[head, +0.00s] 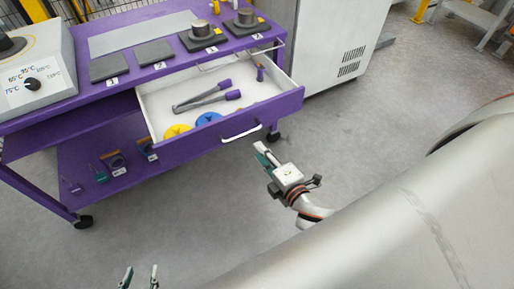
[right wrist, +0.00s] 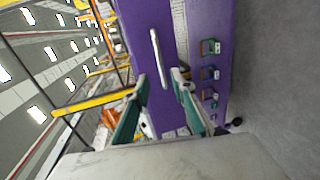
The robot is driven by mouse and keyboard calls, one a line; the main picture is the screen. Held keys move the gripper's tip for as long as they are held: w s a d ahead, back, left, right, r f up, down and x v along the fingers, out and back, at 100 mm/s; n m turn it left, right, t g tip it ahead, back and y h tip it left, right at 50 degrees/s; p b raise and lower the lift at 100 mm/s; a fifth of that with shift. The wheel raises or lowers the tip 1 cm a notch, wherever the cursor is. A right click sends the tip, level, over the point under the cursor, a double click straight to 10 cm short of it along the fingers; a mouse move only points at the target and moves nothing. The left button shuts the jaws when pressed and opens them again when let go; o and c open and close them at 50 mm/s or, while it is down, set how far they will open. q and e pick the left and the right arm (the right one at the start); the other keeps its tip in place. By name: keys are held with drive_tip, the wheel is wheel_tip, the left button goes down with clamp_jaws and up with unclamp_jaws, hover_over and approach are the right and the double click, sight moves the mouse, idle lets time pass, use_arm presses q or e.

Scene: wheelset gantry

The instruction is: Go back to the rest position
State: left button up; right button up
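My right gripper (head: 264,155) is in front of the open drawer, below and right of its white handle (head: 241,133), apart from it in the head view. In the right wrist view its two green-padded fingers (right wrist: 160,80) are spread with nothing held between them. The drawer handle (right wrist: 155,52) shows beyond the fingertips there. My left gripper (head: 140,277) shows only its two fingertips at the bottom edge of the head view. They are apart, with nothing seen between them; the rest of it is out of frame.
The purple workbench (head: 110,97) has its drawer (head: 228,140) pulled out. Inside lie a purple-handled tool (head: 205,98), a yellow ring (head: 177,131) and a blue ring (head: 208,118). A grey cabinet (head: 335,45) stands behind right. Bare floor lies in front of the bench.

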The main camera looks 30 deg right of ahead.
drive_tip(key=shift+s, duration=0.1)
idle(0.5)
use_arm(q)
drive_tip(key=shift+s+d+r+p, duration=0.3)
drive_tip(key=shift+r+p, duration=0.25)
drive_tip(key=shift+p, duration=0.6)
use_arm(e)
drive_tip(key=s+a+f+m+g+y, duration=0.1)
drive_tip(key=s+a+f+m+g, duration=0.1)
drive_tip(key=s+f+m, duration=0.3)
drive_tip(key=s+a+f+m+g+y, duration=0.1)
drive_tip(key=s+a+f+m+g, duration=0.1)
drive_tip(key=s+f+m, duration=0.4)
drive_tip(key=s+m+g, duration=0.1)
drive_tip(key=s+m, duration=0.1)
drive_tip(key=m, duration=0.1)
drive_tip(key=shift+s, duration=0.25)
